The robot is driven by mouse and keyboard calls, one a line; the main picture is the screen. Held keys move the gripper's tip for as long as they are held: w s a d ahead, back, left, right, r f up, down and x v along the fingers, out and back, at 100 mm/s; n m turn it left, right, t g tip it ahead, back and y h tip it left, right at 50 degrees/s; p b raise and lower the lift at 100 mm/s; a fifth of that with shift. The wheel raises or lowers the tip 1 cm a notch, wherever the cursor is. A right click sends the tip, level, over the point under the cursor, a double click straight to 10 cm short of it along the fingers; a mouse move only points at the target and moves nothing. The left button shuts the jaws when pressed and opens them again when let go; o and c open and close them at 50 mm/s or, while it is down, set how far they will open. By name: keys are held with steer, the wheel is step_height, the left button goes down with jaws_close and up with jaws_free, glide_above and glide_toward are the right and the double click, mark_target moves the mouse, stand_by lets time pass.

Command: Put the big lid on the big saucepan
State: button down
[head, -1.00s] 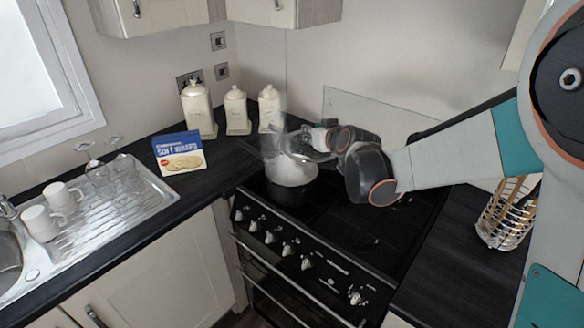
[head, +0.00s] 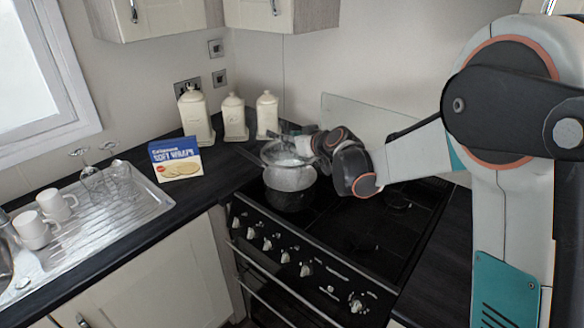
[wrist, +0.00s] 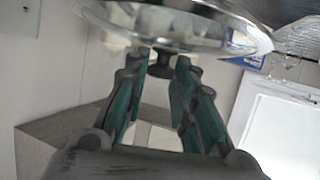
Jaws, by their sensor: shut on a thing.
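The big lid (head: 284,153) is clear glass with a shiny metal rim. In the wrist view, the lid (wrist: 185,40) fills the top and its dark knob (wrist: 160,68) is between my fingers. My gripper (wrist: 161,62) is shut on that knob. In the head view, my gripper (head: 306,145) reaches in from the right at the lid's side. The lid appears slightly above the pan; rim contact cannot be told.
Three cream canisters (head: 235,119) and a blue-and-white wraps box (head: 175,160) stand on the worktop behind and left of the hob (head: 345,235). A splashback panel (head: 362,122) is behind. White mugs (head: 56,205) and glasses stand on the drainer.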

mark_target(292, 162)
steer(key=shift+f+b, duration=0.9)
steer(key=shift+f, duration=2.9)
steer(key=shift+f, duration=0.15)
steer(key=c, duration=1.3)
jaws_free()
steer(key=shift+c, duration=0.2)
